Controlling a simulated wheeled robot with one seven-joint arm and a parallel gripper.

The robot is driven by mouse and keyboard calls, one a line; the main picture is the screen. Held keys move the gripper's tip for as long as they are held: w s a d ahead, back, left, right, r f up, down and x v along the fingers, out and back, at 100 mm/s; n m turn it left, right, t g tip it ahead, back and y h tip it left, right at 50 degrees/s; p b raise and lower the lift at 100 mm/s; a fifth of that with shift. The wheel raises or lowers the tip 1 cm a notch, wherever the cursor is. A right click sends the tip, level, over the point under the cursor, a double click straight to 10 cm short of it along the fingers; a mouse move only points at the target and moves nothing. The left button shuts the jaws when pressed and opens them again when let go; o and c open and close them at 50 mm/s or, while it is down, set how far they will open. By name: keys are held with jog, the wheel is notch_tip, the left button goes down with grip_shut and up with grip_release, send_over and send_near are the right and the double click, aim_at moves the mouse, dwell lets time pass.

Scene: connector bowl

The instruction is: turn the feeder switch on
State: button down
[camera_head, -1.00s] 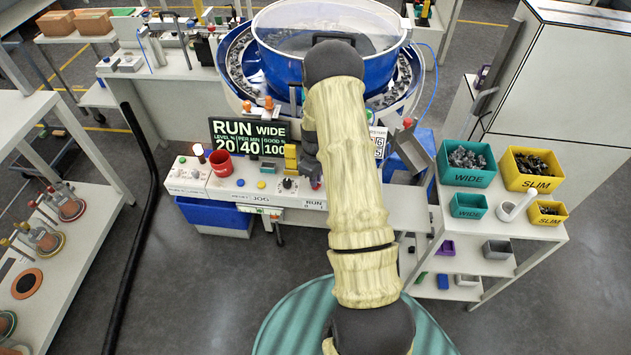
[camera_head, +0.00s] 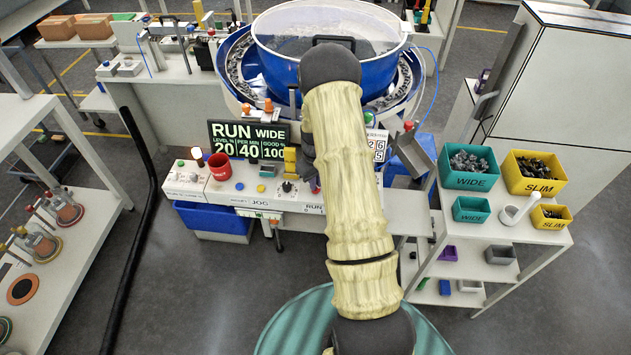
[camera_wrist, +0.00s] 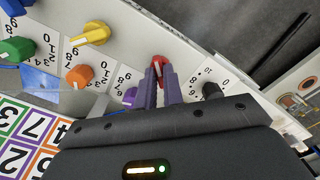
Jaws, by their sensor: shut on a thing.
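In the wrist view my gripper (camera_wrist: 161,78) has its purple fingers shut on a red knob (camera_wrist: 158,63) with a pale pointer line. The fingers cover part of the knob and the marks around it. A black knob (camera_wrist: 212,91) with a number dial is just right of the fingers, apart from them. In the head view my arm hides most of the gripper and the red knob. The white control panel (camera_head: 222,190) carries "JOG" and "RUN 0" labels. I cannot read which knob is labelled as the feeder switch.
Yellow (camera_wrist: 90,34), orange (camera_wrist: 79,76) and green (camera_wrist: 17,49) knobs sit left of my fingers. The blue feeder bowl (camera_head: 275,65) stands behind the panel. A display (camera_head: 248,141) reads "RUN WIDE". WIDE bins (camera_head: 467,181) are at right.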

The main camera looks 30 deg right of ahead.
jog(key=c, duration=1.5)
grip_release()
jog(key=shift+r, duration=0.1)
notch_tip(320, 180, up, 17)
jog(key=b, duration=0.3)
jog(key=shift+r, duration=0.15)
jog(key=s+a+t, duration=0.1)
jog(key=s+a, duration=0.4)
jog(key=s, duration=0.1)
jog(key=s+a+m, duration=0.1)
jog(key=s+a, duration=0.4)
jog(key=s, duration=0.2)
jog(key=s+a+r+m+t, duration=0.1)
jog(key=s+a, duration=0.5)
jog(key=shift+s+r+t, duration=0.1)
jog(key=shift+s+t, duration=0.05)
jog(key=shift+t, duration=0.15)
